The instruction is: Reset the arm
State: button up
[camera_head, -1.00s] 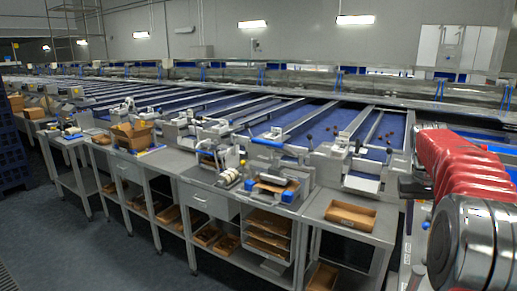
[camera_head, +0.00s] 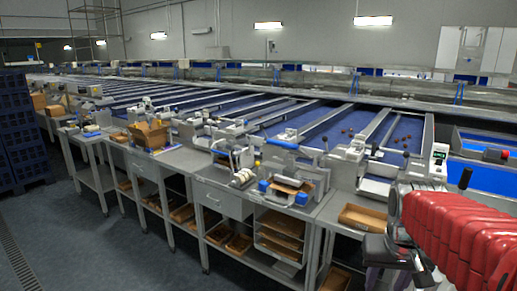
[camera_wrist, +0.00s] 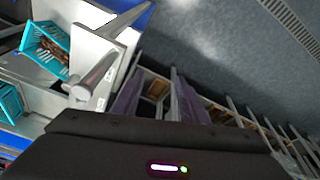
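My red arm (camera_head: 460,235) fills the lower right of the head view, folded close to the body. Its dark wrist end points left and down over the front of the nearest bench, and the fingers are partly cut off by the bottom edge. In the wrist view my gripper (camera_wrist: 157,98) shows two purplish fingers apart, with empty space between them. No object is held. Behind the fingers are bench shelves and floor.
Grey benches with wooden trays (camera_head: 362,217) line the blue conveyor lanes. A cardboard box (camera_head: 150,135) stands on one. Blue stacked crates (camera_head: 22,140) are at left. A teal crate (camera_wrist: 45,45) holding brown items shows in the wrist view. Grey floor is clear at lower left.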

jog(key=s+a+n+t+y, duration=0.1)
jog(key=s+a+n+t, duration=0.1)
jog(key=s+a, duration=1)
jog(key=shift+n+t, duration=0.4)
jog(key=shift+t, duration=0.1)
dwell(0.7)
